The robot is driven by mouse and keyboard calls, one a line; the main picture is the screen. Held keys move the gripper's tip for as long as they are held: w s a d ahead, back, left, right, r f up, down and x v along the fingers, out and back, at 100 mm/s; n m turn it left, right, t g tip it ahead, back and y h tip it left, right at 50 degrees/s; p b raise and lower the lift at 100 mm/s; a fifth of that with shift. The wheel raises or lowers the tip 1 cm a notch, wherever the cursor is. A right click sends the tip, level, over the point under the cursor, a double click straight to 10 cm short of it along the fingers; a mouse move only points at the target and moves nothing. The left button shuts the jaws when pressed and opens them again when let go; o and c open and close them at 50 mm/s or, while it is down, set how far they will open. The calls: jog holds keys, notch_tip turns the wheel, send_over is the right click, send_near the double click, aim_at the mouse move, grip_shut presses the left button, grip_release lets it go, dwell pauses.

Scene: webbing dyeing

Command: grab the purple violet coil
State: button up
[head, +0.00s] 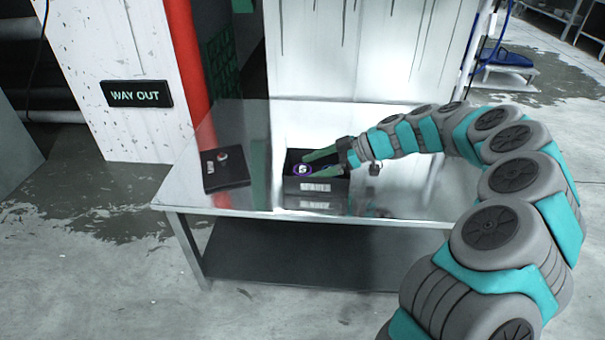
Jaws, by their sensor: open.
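The purple violet coil (302,170) is a small ring with a pale centre. It lies at the left side inside a black open box (316,187) on the metal table. My gripper (305,163) reaches in from the right, with its two green fingers spread apart over the box. The fingertips are close to the coil, one at its far side and one at its near side in the picture. I cannot tell whether they touch it. The right part of the box's inside is partly hidden by my gripper.
The shiny metal table (235,130) has bare room around the box. A flat black case (225,169) with a small reddish-white item on it lies to the left. A red pipe (186,60) and a white panel (365,50) stand behind the table.

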aim_at(301, 170)
jog(key=x, duration=0.2)
jog(key=shift+a+f, duration=0.2)
jog(key=shift+a, duration=0.15)
jog(key=c, duration=1.4)
